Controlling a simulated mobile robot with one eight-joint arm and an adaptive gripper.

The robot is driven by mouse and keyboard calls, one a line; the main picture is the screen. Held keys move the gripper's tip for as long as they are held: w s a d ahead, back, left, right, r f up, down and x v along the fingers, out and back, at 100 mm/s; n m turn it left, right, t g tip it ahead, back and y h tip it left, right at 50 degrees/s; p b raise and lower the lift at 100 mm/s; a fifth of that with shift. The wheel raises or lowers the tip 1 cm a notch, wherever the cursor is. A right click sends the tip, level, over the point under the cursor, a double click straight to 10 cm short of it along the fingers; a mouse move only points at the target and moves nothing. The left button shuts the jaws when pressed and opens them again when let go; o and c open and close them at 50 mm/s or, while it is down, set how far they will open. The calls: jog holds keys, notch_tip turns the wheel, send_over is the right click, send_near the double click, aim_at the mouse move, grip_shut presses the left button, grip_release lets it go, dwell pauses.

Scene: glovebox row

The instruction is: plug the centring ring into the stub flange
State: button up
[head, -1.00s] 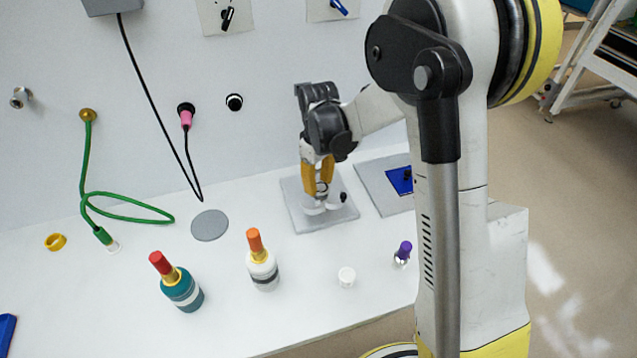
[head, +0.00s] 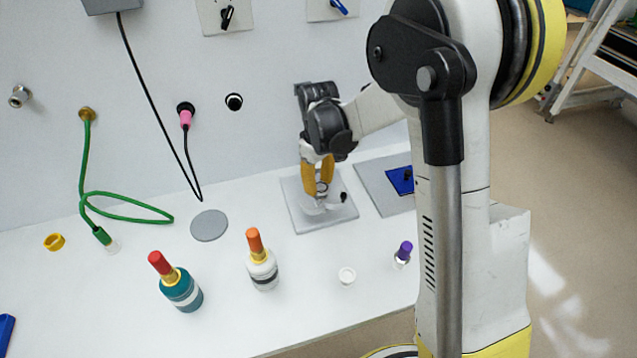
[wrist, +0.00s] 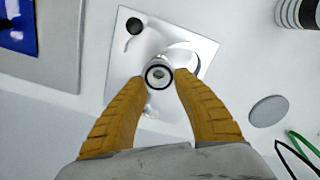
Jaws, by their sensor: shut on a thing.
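My gripper (head: 318,188) is shut on a small pale metal ring with a dark band, which I take to be the centring ring (wrist: 159,74). It is between the yellow fingertips in the wrist view, and it also shows small in the head view (head: 322,187). It is over a light grey square plate (head: 290,194) with a black knob (wrist: 133,26). I cannot tell the gap beneath it. A short metal fitting, likely the stub flange (head: 19,97), sticks out of the back wall at the far left, well apart from my gripper.
A teal bottle (head: 182,293) and a white bottle (head: 263,273) stand in front. A green hose (head: 130,212) and black cable (head: 155,90) cross the left side.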

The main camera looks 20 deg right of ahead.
aim_at(318, 187)
jog(key=shift+f+b, duration=0.9)
jog(key=shift+f, duration=0.3)
jog(key=o, duration=1.1)
jog(key=shift+r, duration=0.1)
notch_tip(318, 187, up, 12)
